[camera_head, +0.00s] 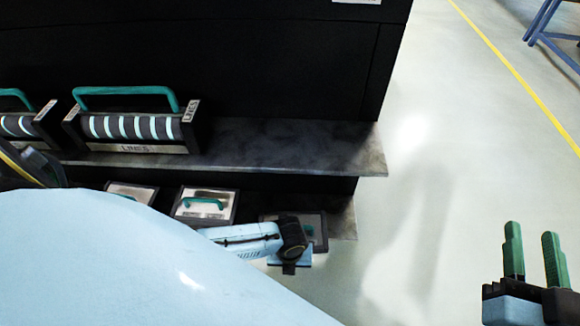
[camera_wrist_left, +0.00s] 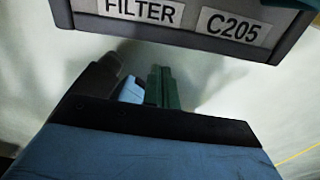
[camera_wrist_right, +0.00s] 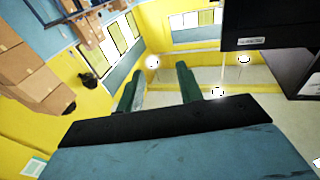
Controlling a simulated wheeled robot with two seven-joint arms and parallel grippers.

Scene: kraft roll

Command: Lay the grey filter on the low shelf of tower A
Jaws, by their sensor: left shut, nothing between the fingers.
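A grey filter (camera_head: 322,222) with a dark frame and a green handle sits at the right end of the low shelf (camera_head: 342,218), partly hidden by my left wrist. A dark grey front labelled FILTER C205 (camera_wrist_left: 190,22) shows at the top of the left wrist view. My left gripper (camera_head: 290,264) is at the shelf's front edge by this filter; its fingers show together and empty in the left wrist view (camera_wrist_left: 160,85). My right gripper (camera_head: 533,245) is open and empty at the far right over the floor. No tower letter is readable.
Floor (camera_head: 440,150) right of the black tower is clear.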

